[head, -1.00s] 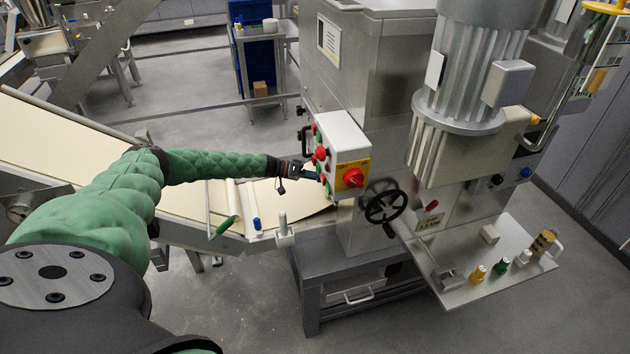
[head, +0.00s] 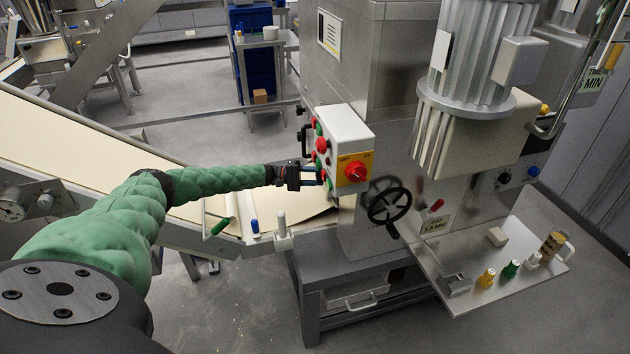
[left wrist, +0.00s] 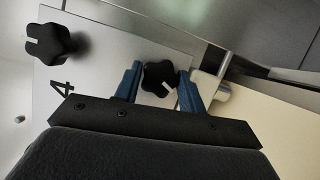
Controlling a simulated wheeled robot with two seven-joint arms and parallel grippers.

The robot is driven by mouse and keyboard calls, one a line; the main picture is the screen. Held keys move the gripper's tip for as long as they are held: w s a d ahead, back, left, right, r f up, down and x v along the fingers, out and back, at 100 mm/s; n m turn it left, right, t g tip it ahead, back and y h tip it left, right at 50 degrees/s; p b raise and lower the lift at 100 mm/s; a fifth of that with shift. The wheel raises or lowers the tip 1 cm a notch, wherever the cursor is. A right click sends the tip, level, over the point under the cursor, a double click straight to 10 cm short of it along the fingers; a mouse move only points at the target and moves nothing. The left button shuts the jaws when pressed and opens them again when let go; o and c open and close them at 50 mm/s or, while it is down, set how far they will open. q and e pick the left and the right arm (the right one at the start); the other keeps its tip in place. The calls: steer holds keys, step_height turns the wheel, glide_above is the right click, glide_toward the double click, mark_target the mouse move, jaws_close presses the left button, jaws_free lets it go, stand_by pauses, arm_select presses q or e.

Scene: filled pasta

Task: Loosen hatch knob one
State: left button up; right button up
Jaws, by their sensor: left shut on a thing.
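In the left wrist view a black star-shaped knob (left wrist: 160,78) with a pale line mark sits between the two blue fingers of my left gripper (left wrist: 160,72), which is shut on it. A second black star knob (left wrist: 49,43), also with a pale mark, is on the left of the same pale plate (left wrist: 105,55), clear of the fingers. A dark mark like a "4" (left wrist: 63,89) is on the plate. In the head view my left gripper (head: 318,178) reaches beside the control box; the knobs are hidden there. My right gripper is not in view.
The control box (head: 345,138) with its red rotary switch (head: 356,172) is right beside the gripper. A black handwheel (head: 389,204) stands further right. A conveyor (head: 90,140) runs below the arm. A shelf (head: 470,268) holds small coloured items.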

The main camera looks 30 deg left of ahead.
arm_select(q)
steer(key=shift+n+t, duration=0.3)
steer(key=shift+n, duration=0.3)
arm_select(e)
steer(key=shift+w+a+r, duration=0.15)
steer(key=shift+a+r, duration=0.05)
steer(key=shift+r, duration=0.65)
arm_select(q)
steer(key=o, duration=1)
steer(key=shift+c, duration=0.2)
steer(key=b+v, duration=0.3)
steer(key=v, duration=0.4)
steer(key=shift+a+b, duration=0.4)
steer(key=shift+a, duration=0.05)
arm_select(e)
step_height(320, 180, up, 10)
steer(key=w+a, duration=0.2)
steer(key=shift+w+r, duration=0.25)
arm_select(q)
steer(key=shift+s+f, duration=0.1)
steer(key=shift+f, duration=0.05)
